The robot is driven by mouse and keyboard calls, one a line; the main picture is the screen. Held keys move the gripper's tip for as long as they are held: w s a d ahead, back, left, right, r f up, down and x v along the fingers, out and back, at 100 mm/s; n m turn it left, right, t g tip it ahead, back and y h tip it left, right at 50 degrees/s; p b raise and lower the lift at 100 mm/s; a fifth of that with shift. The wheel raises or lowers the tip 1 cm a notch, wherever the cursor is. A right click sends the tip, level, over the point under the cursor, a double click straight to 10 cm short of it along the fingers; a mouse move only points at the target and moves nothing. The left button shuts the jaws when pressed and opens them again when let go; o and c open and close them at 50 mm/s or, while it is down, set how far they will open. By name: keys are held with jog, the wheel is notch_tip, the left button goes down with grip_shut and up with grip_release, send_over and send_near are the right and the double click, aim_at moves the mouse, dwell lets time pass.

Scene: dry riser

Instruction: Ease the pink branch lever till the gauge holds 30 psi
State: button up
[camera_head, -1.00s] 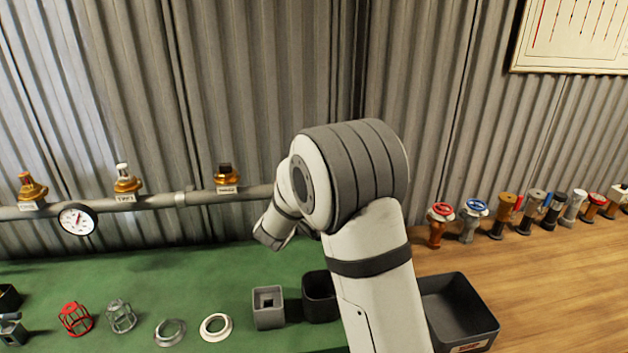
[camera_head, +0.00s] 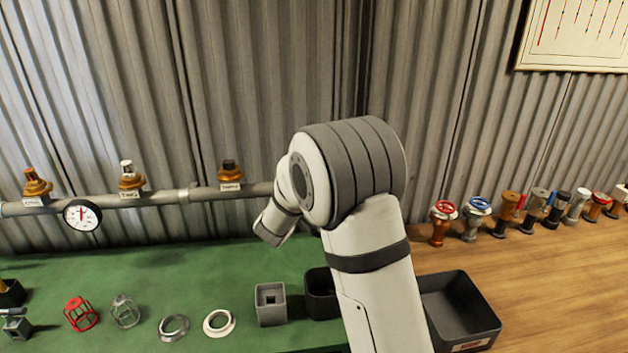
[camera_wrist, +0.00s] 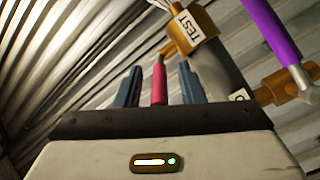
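In the wrist view a pink lever (camera_wrist: 159,83) runs up to a brass valve (camera_wrist: 192,32) tagged TEST. My gripper (camera_wrist: 158,84) is open around the lever, one blue-grey finger on each side, with gaps that look clear of it. The lever's lower end is hidden behind the gripper body. In the head view a round white gauge (camera_head: 82,215) sits on the grey pipe at the left; its red needle points roughly upward, but the figures are too small to read. My gripper and the pink lever do not show in the head view.
A purple lever (camera_wrist: 271,30) and another brass fitting (camera_wrist: 285,87) are close to the right of my gripper. The grey pipe (camera_head: 155,198) carries several brass valves. A green mat (camera_head: 150,265) holds cages and rings; a dark bin (camera_head: 458,310) and a row of valves stand right.

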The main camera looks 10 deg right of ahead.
jog(key=b+v, duration=0.1)
jog(key=v, duration=0.7)
jog(key=shift+d, duration=0.1)
jog(key=s+d+f+m+g+y, duration=0.1)
jog(key=s+d+g+y, duration=0.1)
jog(key=s, duration=0.9)
jog(key=s+d+f+m+g+y, duration=0.1)
jog(key=s+g+y, duration=0.3)
jog(key=s, duration=0.6)
jog(key=s+d+f+m+g+y, duration=0.1)
jog(key=s+d+m+g+y, duration=0.1)
jog(key=s+g, duration=0.4)
jog(key=s+d+y, duration=0.1)
jog(key=s+d, duration=0.1)
jog(key=s, duration=0.3)
jog(key=shift+s+m+y, duration=0.3)
jog(key=shift+s+m, duration=0.05)
jog(key=shift+m, duration=0.05)
dwell(1.5)
